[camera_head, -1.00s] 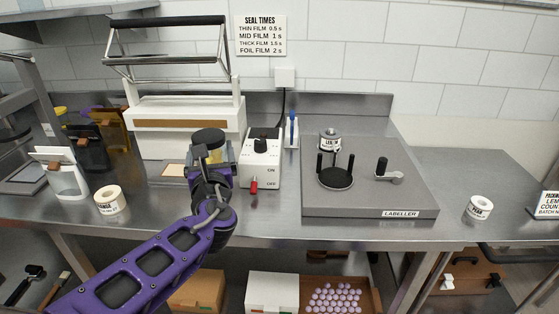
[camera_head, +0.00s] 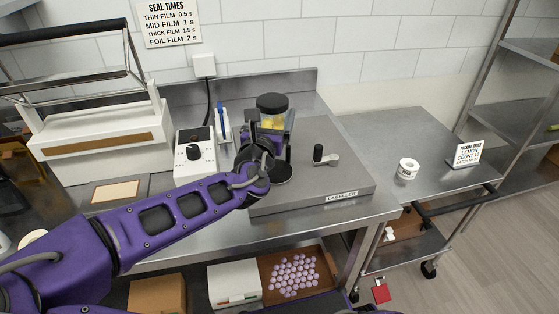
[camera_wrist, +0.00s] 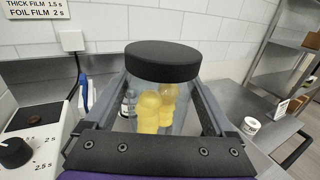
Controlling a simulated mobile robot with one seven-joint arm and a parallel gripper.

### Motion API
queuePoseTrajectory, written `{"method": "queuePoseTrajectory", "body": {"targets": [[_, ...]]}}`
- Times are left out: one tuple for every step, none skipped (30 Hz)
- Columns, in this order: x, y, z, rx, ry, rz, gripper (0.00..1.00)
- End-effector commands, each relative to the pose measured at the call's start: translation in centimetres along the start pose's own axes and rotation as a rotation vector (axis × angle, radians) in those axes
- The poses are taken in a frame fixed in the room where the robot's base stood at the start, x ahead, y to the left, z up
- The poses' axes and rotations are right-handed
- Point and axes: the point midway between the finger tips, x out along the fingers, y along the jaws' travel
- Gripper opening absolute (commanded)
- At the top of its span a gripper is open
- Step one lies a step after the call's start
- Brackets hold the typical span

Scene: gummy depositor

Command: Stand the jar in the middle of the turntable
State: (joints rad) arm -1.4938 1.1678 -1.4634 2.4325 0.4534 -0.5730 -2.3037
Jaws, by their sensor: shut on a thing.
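The jar (camera_head: 271,108) is clear with a black lid and yellow gummies inside. It is upright in my gripper (camera_head: 268,128), whose fingers are shut on its sides. In the wrist view the jar (camera_wrist: 163,90) fills the middle between the two fingers (camera_wrist: 165,105). The jar is above the labeller, over the area of the black round turntable (camera_head: 282,173). Only part of the turntable shows, behind my wrist. In the head view I cannot tell the gap between the jar's base and the turntable.
A label roll is partly seen behind the jar in the wrist view (camera_wrist: 129,104). A white control box (camera_head: 194,154) stands left. Another roll (camera_head: 408,168) and a sign (camera_head: 467,153) are on the right table.

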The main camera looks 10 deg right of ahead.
Motion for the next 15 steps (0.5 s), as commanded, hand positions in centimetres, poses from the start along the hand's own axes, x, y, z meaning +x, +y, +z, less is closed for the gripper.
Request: {"method": "queuePoseTrajectory", "body": {"targets": [[0.1,-0.3,-0.3,-0.001,0.002,-0.007,0.0],[0.1,-0.4,-0.7,-0.002,0.003,-0.01,0.0],[0.1,-0.5,-1.3,-0.001,0.003,-0.013,0.0],[0.1,-0.6,-1.9,-0.002,0.004,-0.014,0.0],[0.1,-0.6,-2.6,-0.002,0.003,-0.014,0.0],[0.1,-0.6,-3.5,-0.003,0.004,-0.013,0.0],[0.1,-0.6,-4.0,-0.003,0.003,-0.014,0.0],[0.1,-0.5,-4.6,-0.003,0.003,-0.013,0.0],[0.1,-0.6,-5.1,-0.001,0.002,-0.013,0.0],[0.1,-0.5,-5.5,-0.001,0.003,-0.013,0.0],[0.1,-0.5,-5.8,-0.001,0.002,-0.012,0.0],[0.1,-0.5,-6.0,0.0,0.001,-0.012,0.0],[0.1,-0.5,-6.2,0.0,0.001,-0.011,0.0],[0.1,-0.4,-6.4,0.0,0.001,-0.011,0.0],[0.1,-0.4,-6.7,-0.001,0.001,-0.01,0.0]]}}
